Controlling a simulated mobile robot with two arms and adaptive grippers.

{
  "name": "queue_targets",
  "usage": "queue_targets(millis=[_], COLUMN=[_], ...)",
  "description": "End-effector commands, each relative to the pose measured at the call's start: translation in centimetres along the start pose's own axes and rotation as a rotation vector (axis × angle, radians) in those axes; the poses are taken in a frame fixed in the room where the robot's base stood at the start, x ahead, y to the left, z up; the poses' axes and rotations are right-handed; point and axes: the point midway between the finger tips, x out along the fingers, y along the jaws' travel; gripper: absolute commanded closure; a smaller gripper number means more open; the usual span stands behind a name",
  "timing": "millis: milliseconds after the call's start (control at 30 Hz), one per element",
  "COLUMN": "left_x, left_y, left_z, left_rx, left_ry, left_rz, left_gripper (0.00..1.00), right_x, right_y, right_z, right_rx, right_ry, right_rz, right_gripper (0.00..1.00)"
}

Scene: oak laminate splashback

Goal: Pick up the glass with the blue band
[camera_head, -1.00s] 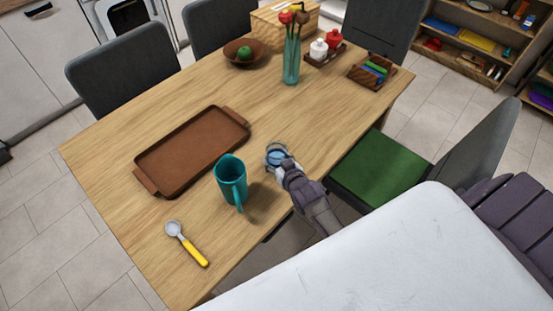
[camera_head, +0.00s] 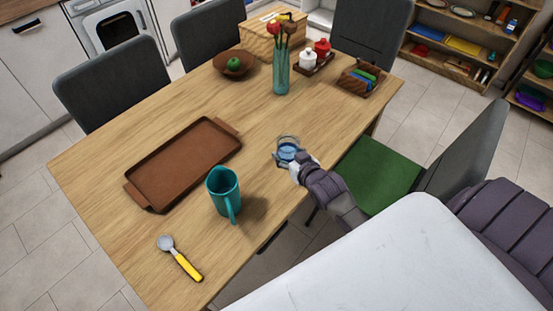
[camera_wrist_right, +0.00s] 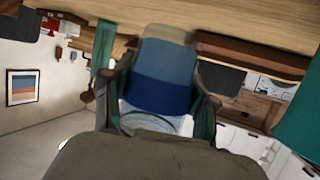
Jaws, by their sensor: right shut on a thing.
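The glass with the blue band (camera_head: 287,148) is near the table's front right edge in the head view. It fills the middle of the right wrist view (camera_wrist_right: 160,85), between the two fingers. My right gripper (camera_head: 292,161) is shut on the glass, with a finger on each side of it (camera_wrist_right: 158,108). I cannot tell for certain whether the glass's base touches the table. My left gripper is not in view.
A teal pitcher (camera_head: 224,192) stands left of the glass, near a brown tray (camera_head: 190,165). A yellow-handled spoon (camera_head: 180,258) lies at the front left. A teal vase (camera_head: 281,75) with flowers and a wooden bowl (camera_head: 233,64) are farther back. A green-seated chair (camera_head: 378,168) is at the right.

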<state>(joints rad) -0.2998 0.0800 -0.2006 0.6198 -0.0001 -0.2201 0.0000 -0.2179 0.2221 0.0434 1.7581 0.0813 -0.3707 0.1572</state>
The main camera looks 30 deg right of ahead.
Motion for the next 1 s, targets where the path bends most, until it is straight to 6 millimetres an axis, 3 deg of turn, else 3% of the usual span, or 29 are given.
queue_targets(millis=[500,833,1000], left_x=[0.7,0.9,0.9], left_y=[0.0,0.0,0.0], left_z=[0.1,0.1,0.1], left_rx=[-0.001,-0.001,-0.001], left_ry=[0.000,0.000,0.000], left_rz=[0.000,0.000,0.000], left_gripper=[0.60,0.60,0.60], right_x=[-2.8,-3.6,-3.8], right_y=[4.3,5.4,4.9], right_z=[-1.9,-2.4,-2.7], right_rx=[-0.002,-0.002,-0.003], right_ry=[0.002,0.002,0.000], right_rz=[0.001,0.001,-0.005], right_gripper=[0.89,0.89,0.89])
